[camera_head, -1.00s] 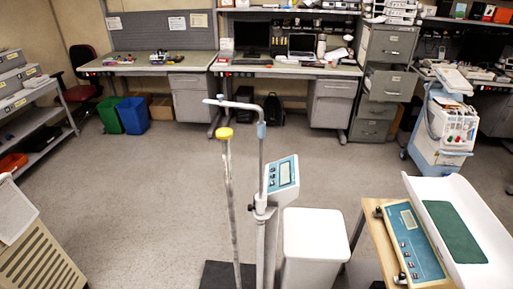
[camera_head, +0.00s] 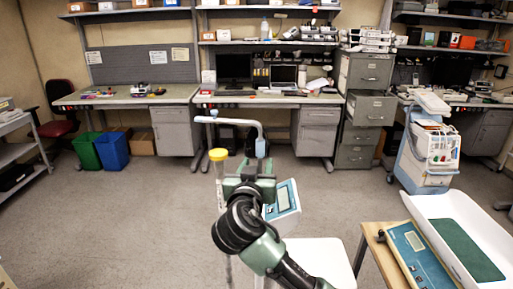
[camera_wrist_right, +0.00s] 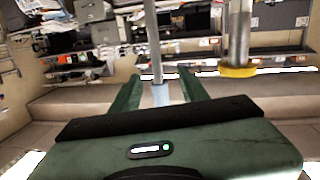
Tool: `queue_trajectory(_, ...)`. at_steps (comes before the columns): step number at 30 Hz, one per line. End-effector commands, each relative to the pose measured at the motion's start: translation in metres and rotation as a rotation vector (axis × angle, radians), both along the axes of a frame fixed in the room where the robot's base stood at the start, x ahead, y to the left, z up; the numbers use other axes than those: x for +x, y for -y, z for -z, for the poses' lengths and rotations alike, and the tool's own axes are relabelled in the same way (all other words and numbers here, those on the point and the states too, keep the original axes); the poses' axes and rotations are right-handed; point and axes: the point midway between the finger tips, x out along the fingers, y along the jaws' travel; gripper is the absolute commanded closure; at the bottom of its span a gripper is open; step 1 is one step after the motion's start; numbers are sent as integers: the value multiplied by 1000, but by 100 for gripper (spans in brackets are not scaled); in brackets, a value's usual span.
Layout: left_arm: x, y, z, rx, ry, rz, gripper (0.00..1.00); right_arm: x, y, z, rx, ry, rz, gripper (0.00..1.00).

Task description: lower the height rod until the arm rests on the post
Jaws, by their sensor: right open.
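The height rod (camera_head: 260,134) stands upright, with a grey horizontal arm (camera_head: 235,121) bending left from its top and a light-blue sleeve (camera_head: 261,148) below the bend. The post (camera_head: 220,190) with a yellow cap (camera_head: 218,154) stands to its left; the arm's end is above the cap with a clear gap. My right gripper (camera_head: 258,166) is at the rod just below the sleeve. In the right wrist view, which looks upside down, its open green fingers (camera_wrist_right: 158,78) lie either side of the rod (camera_wrist_right: 155,40) and sleeve (camera_wrist_right: 160,95). My left gripper is not in view.
The scale display (camera_head: 283,201) is close behind my right wrist. A white-topped bin (camera_head: 320,257) stands to the right, and a wooden table (camera_head: 375,245) carries a baby scale (camera_head: 455,225). The floor between here and the back desks is clear.

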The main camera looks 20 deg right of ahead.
Motion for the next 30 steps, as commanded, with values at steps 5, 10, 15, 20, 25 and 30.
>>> queue_trajectory(5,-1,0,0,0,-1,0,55,-5,1,-35,23,88,23,56)
queue_trajectory(10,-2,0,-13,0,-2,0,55,14,12,-39,20,87,26,56)
queue_trajectory(15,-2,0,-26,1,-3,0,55,40,23,-38,20,85,25,56)
queue_trajectory(20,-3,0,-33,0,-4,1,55,56,30,-36,22,84,22,56)
queue_trajectory(25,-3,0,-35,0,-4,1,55,63,33,-34,24,85,21,56)
queue_trajectory(30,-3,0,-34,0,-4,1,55,63,33,-33,24,85,20,56)
